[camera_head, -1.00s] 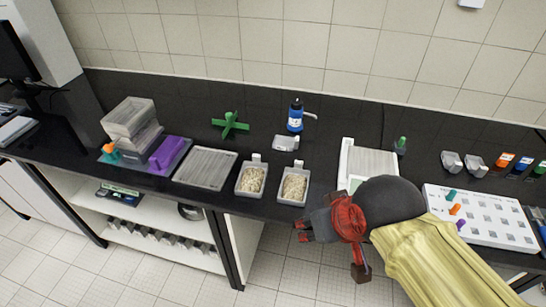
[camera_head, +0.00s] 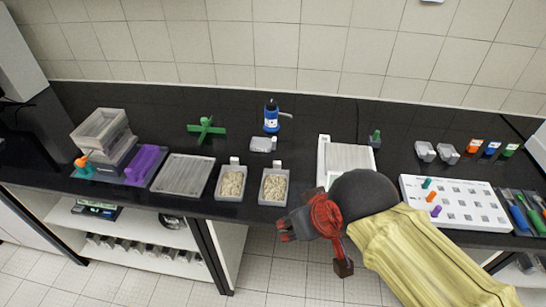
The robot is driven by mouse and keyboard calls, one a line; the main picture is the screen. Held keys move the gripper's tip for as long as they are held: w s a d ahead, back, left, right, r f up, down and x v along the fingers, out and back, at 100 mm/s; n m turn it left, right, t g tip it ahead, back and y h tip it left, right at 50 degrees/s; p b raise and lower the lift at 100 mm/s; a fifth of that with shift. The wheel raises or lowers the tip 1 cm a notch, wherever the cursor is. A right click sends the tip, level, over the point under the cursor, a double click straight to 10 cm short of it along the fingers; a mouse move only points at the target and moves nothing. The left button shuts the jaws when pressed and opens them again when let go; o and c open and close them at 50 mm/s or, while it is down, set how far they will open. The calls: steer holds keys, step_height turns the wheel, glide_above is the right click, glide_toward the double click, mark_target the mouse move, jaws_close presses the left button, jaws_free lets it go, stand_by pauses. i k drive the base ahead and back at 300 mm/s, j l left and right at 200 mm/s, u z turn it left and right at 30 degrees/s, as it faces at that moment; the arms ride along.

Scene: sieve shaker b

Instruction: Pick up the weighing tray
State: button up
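No thing in view is clearly marked as the weighing tray. A small empty-looking grey tray (camera_head: 263,145) lies on the black bench behind two grain-filled trays, the left one (camera_head: 230,198) and the right one (camera_head: 273,201). Two more small grey trays, one at the left (camera_head: 425,152) and one at the right (camera_head: 447,154), sit further right. My gripper (camera_head: 284,230) hangs at the bench's front edge, just below the right grain tray in the picture, apart from the small grey trays. Its red wrist and dark fingers show, but their opening is unclear.
A white device with a ribbed grey plate (camera_head: 347,160) stands behind my arm. A blue bottle (camera_head: 271,117), a green cross-shaped piece (camera_head: 206,129), a flat grey tray (camera_head: 183,174) and stacked clear boxes (camera_head: 101,130) stand left. A white slotted board (camera_head: 456,204) lies right.

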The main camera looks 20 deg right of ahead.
mark_target(263, 144)
steer(key=z, duration=0.3)
steer(key=i+j+z, duration=0.1)
steer(key=j+z, duration=0.2)
steer(key=i+j+z, duration=0.1)
steer(key=j+z, duration=0.65)
steer(key=j, duration=1.55)
steer(key=i, duration=0.05)
